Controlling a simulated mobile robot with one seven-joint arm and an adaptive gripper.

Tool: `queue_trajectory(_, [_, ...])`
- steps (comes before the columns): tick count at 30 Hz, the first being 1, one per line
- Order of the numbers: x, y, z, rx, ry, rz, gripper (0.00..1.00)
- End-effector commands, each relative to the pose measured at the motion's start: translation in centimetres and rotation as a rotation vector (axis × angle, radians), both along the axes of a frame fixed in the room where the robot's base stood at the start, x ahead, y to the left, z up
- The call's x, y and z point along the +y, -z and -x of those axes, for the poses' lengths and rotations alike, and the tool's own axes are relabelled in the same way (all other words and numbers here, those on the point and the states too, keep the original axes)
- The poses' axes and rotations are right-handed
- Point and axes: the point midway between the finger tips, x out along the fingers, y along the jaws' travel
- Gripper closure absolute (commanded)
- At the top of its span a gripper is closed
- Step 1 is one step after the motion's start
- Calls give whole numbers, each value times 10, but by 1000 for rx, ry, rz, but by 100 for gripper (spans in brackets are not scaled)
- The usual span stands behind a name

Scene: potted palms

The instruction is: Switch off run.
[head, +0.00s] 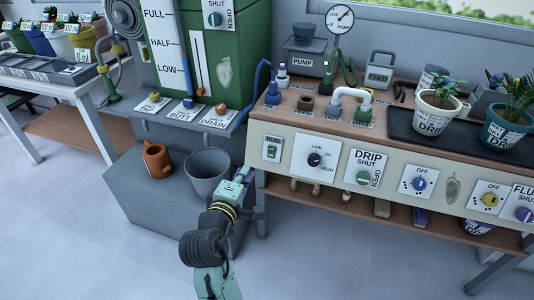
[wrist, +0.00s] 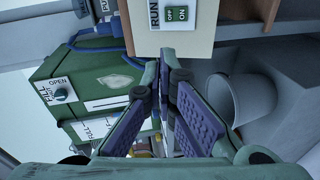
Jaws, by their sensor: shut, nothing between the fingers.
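The run switch (head: 271,149) is a small green rocker on a white plate marked RUN, at the left end of the bench's front panel in the head view. In the wrist view the switch (wrist: 176,14) is at the top edge, with ON and OFF halves; I cannot tell which half is pressed in. My gripper (head: 246,174) is below and left of the switch in the head view, apart from it. In the wrist view my gripper (wrist: 163,68) has its purple-padded fingers together at the tips, with nothing between them, and the switch lies beyond them.
A low/high dial (head: 315,160) and a drip knob (head: 363,178) sit right of the switch. A grey bucket (head: 206,182) and an orange watering can (head: 157,160) stand on a grey step at left. The green tank (head: 213,65) stands behind. Open floor lies in front.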

Motion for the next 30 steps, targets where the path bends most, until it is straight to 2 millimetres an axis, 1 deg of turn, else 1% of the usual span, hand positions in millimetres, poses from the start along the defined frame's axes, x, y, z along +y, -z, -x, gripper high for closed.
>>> queue_trajectory(1, [-10,9,2,24,24,25,100])
queue_trajectory(3, [-18,16,5,46,45,49,100])
queue_trajectory(6, [-23,20,7,61,59,65,100])
queue_trajectory(15, [-24,20,6,62,60,66,100])
queue_trajectory(19, [-25,21,1,61,60,66,100])
queue_trajectory(23, [-31,24,-15,63,63,66,100])
queue_trajectory(30, [-47,34,-62,62,63,64,100])
